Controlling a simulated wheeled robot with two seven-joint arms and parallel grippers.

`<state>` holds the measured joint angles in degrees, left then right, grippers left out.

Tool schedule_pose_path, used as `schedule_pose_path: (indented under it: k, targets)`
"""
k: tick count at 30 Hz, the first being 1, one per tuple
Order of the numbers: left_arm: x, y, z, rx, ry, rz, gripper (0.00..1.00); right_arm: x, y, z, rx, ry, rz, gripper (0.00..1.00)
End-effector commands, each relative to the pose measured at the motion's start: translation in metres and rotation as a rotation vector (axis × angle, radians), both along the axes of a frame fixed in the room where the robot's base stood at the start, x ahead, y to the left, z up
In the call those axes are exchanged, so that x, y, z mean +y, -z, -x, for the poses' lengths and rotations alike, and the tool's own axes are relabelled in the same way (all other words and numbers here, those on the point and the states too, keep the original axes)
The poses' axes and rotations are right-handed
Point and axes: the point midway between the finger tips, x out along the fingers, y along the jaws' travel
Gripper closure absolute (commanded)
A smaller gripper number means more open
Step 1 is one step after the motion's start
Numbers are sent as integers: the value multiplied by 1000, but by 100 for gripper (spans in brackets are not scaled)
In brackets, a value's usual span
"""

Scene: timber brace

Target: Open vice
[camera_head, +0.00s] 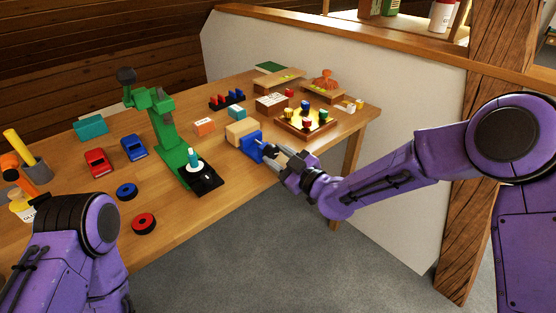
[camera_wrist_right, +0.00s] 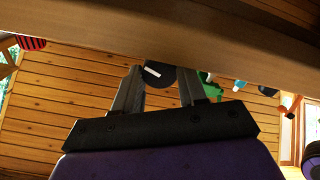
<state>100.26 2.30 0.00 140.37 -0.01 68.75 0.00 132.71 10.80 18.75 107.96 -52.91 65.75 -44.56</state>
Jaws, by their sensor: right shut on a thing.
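The blue vice (camera_head: 251,146) is at the table's front edge, with a tan wooden block (camera_head: 242,132) at its far side. My left gripper is out of view.
A green press (camera_head: 165,130) stands left of the vice on the wooden table (camera_head: 215,215). A tray of coloured pegs (camera_head: 306,121) is to the right. Red and blue toy cars and rings lie further left. Open floor is in front.

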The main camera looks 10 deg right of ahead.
Motion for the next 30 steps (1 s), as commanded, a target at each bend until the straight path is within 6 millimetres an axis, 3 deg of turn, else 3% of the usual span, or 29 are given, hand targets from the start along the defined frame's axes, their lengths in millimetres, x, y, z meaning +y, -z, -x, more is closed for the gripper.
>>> schedule_pose_path:
  k: [2, 3, 5, 16, 25, 30]
  targets:
    - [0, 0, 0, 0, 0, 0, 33, 0, 0, 0, 1, 0, 0, 89]
    - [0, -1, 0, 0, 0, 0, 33, 0, 0, 0, 2, 0, -1, 52]
    - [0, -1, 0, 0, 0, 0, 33, 0, 0, 0, 2, 0, -1, 33]
    - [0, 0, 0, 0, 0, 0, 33, -5, 0, 6, 3, 0, 0, 33]
    - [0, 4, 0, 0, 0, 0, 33, -45, 0, 61, 3, 1, -3, 33]
    - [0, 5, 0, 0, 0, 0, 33, -60, 0, 81, 3, 2, -2, 33]
